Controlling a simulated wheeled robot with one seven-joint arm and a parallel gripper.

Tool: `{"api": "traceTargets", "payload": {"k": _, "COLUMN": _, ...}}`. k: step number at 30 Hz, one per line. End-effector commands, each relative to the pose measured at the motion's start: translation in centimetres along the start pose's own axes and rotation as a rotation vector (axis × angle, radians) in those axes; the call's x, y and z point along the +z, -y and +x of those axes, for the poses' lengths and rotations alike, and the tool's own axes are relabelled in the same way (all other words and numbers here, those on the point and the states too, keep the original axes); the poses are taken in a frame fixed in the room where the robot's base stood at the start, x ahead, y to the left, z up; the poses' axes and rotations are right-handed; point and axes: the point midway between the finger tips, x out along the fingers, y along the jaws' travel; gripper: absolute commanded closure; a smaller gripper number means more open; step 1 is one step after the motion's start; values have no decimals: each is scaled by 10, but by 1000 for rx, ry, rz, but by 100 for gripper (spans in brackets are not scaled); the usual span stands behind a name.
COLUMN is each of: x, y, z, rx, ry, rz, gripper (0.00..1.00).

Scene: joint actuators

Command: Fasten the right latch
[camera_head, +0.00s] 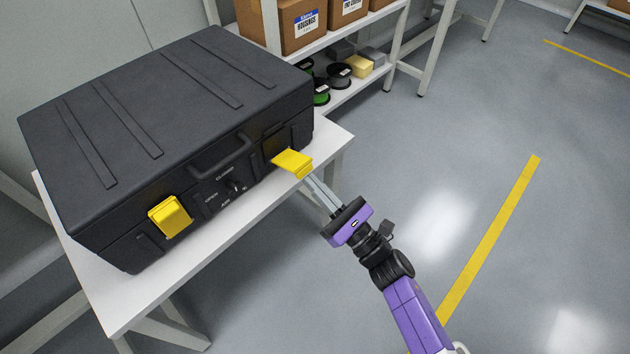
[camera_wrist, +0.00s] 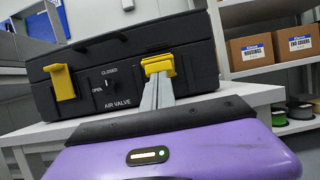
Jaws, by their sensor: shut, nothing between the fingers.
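A black case (camera_head: 160,100) with a carrying handle stands closed on a white table. Its right latch (camera_head: 293,162) is a yellow flap that sticks outward from the case front; it also shows in the wrist view (camera_wrist: 158,64). The left latch (camera_head: 171,215) is yellow and lies closer to the case front, as it also does in the wrist view (camera_wrist: 62,83). My gripper (camera_head: 310,182) is shut and empty. Its fingertips are right at the right latch, under its outer edge in the wrist view. I cannot tell whether they touch it.
An air valve knob (camera_head: 235,187) sits on the case front between the latches. The white table (camera_head: 130,300) has a narrow bare strip before the case. A shelf with cardboard boxes (camera_head: 290,25) and spools (camera_head: 340,75) stands behind. The floor at right is clear.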

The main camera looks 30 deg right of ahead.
Motion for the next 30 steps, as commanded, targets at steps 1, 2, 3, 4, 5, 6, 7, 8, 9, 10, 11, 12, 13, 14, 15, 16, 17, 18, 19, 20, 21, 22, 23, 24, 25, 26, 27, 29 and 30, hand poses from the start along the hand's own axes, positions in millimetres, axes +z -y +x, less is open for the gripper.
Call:
{"api": "traceTargets", "payload": {"k": 1, "x": 9, "y": 0, "z": 4, "rx": -1, "ry": -16, "rz": -1, "gripper": 100}}
{"api": "traceTargets", "payload": {"k": 2, "x": 11, "y": 0, "z": 4, "rx": -1, "ry": -28, "rz": -1, "gripper": 100}}
{"api": "traceTargets", "payload": {"k": 3, "x": 14, "y": 0, "z": 5, "rx": -1, "ry": -45, "rz": -1, "gripper": 100}}
{"api": "traceTargets", "payload": {"k": 4, "x": 16, "y": 0, "z": 6, "rx": 0, "ry": -58, "rz": -1, "gripper": 100}}
{"api": "traceTargets", "payload": {"k": 5, "x": 18, "y": 0, "z": 7, "rx": 0, "ry": -73, "rz": -1, "gripper": 100}}
{"api": "traceTargets", "payload": {"k": 6, "x": 20, "y": 0, "z": 8, "rx": 0, "ry": -93, "rz": 0, "gripper": 100}}
{"api": "traceTargets", "payload": {"k": 7, "x": 22, "y": -1, "z": 9, "rx": 1, "ry": -108, "rz": -1, "gripper": 100}}
{"api": "traceTargets", "payload": {"k": 8, "x": 24, "y": -1, "z": 9, "rx": 1, "ry": -123, "rz": 0, "gripper": 100}}
{"api": "traceTargets", "payload": {"k": 9, "x": 26, "y": 0, "z": 10, "rx": 0, "ry": -143, "rz": -1, "gripper": 100}}
{"api": "traceTargets", "payload": {"k": 10, "x": 28, "y": 0, "z": 11, "rx": 0, "ry": -158, "rz": -1, "gripper": 100}}
{"api": "traceTargets", "payload": {"k": 11, "x": 30, "y": 0, "z": 12, "rx": 0, "ry": -173, "rz": -1, "gripper": 100}}
{"api": "traceTargets", "payload": {"k": 12, "x": 32, "y": 0, "z": 13, "rx": 0, "ry": -193, "rz": -1, "gripper": 100}}
{"api": "traceTargets", "payload": {"k": 13, "x": 33, "y": 0, "z": 14, "rx": 1, "ry": -207, "rz": 0, "gripper": 100}}
{"api": "traceTargets", "payload": {"k": 14, "x": 35, "y": -1, "z": 15, "rx": 2, "ry": -222, "rz": -1, "gripper": 100}}
{"api": "traceTargets", "payload": {"k": 15, "x": 37, "y": -1, "z": 16, "rx": 1, "ry": -242, "rz": 0, "gripper": 100}}
{"api": "traceTargets", "payload": {"k": 16, "x": 38, "y": 0, "z": 17, "rx": 1, "ry": -257, "rz": -1, "gripper": 100}}
{"api": "traceTargets", "payload": {"k": 17, "x": 40, "y": 0, "z": 18, "rx": 1, "ry": -272, "rz": 0, "gripper": 100}}
{"api": "traceTargets", "payload": {"k": 18, "x": 42, "y": 0, "z": 19, "rx": 0, "ry": -291, "rz": -1, "gripper": 100}}
{"api": "traceTargets", "payload": {"k": 19, "x": 43, "y": 0, "z": 20, "rx": 1, "ry": -307, "rz": 0, "gripper": 100}}
{"api": "traceTargets", "payload": {"k": 20, "x": 44, "y": -1, "z": 21, "rx": 1, "ry": -321, "rz": 0, "gripper": 100}}
{"api": "traceTargets", "payload": {"k": 21, "x": 46, "y": -1, "z": 22, "rx": 2, "ry": -341, "rz": 0, "gripper": 100}}
{"api": "traceTargets", "payload": {"k": 22, "x": 48, "y": -1, "z": 23, "rx": 2, "ry": -356, "rz": 0, "gripper": 100}}
{"api": "traceTargets", "payload": {"k": 23, "x": 49, "y": 0, "z": 24, "rx": 1, "ry": -370, "rz": 0, "gripper": 100}}
{"api": "traceTargets", "payload": {"k": 24, "x": 51, "y": -1, "z": 26, "rx": 1, "ry": -390, "rz": -1, "gripper": 100}}
{"api": "traceTargets", "payload": {"k": 25, "x": 52, "y": -1, "z": 27, "rx": 2, "ry": -404, "rz": 0, "gripper": 100}}
{"api": "traceTargets", "payload": {"k": 26, "x": 53, "y": -1, "z": 28, "rx": 2, "ry": -420, "rz": 0, "gripper": 100}}
{"api": "traceTargets", "payload": {"k": 27, "x": 55, "y": -1, "z": 29, "rx": 1, "ry": -440, "rz": 0, "gripper": 100}}
{"api": "traceTargets", "payload": {"k": 29, "x": 57, "y": -1, "z": 32, "rx": 2, "ry": -468, "rz": 0, "gripper": 100}}
{"api": "traceTargets", "payload": {"k": 30, "x": 59, "y": -1, "z": 33, "rx": 3, "ry": -488, "rz": -1, "gripper": 100}}
